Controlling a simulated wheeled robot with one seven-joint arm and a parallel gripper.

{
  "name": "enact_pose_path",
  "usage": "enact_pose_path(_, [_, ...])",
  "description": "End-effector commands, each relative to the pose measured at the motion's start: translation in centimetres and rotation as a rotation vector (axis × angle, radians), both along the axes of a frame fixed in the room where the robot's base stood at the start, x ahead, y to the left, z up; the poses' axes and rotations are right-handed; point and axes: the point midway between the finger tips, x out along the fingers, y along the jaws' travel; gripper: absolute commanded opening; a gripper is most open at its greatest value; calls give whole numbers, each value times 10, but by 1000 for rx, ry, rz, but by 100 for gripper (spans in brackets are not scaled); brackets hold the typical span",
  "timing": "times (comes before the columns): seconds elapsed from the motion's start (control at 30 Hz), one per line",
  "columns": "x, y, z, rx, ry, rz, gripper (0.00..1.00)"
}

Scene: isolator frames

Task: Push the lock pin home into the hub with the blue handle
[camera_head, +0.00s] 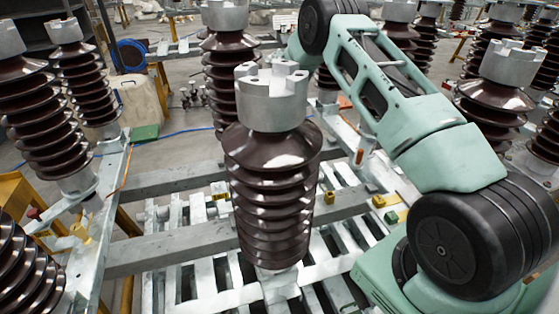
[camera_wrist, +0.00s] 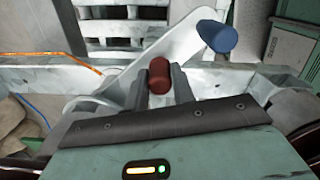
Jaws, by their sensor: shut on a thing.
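In the wrist view my gripper (camera_wrist: 159,80) has its two dark fingers on either side of a red cylindrical knob, the lock pin (camera_wrist: 159,72), and is shut on it. The blue handle (camera_wrist: 217,37) stands up at the upper right end of a pale lever plate (camera_wrist: 188,45). The plate slants down to the left, behind the fingers. The hub around the pin is mostly hidden by my fingers and gripper body, so how deep the pin sits cannot be told. In the head view my gripper is out of sight.
A grey metal beam (camera_wrist: 40,78) crosses behind the lever, with an orange cable (camera_wrist: 55,55) on it. In the head view a large brown ribbed insulator (camera_head: 270,185) stands in front, close to my arm. More insulators (camera_head: 495,95) stand around. Slatted metal frames (camera_head: 205,290) lie below.

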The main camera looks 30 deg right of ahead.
Motion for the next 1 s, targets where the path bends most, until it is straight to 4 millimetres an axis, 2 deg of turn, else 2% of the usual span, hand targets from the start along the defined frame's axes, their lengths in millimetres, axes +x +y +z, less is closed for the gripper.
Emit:
enact_pose_path(0.57, [0, 0, -12, 0, 0, 0, 0])
enact_pose_path(0.6, [0, 0, -12, 0, 0, 0, 27])
enact_pose_path(0.7, [0, 0, -11, 0, 0, 0, 50])
enact_pose_path(1.0, [0, 0, -10, 0, -1, 0, 50])
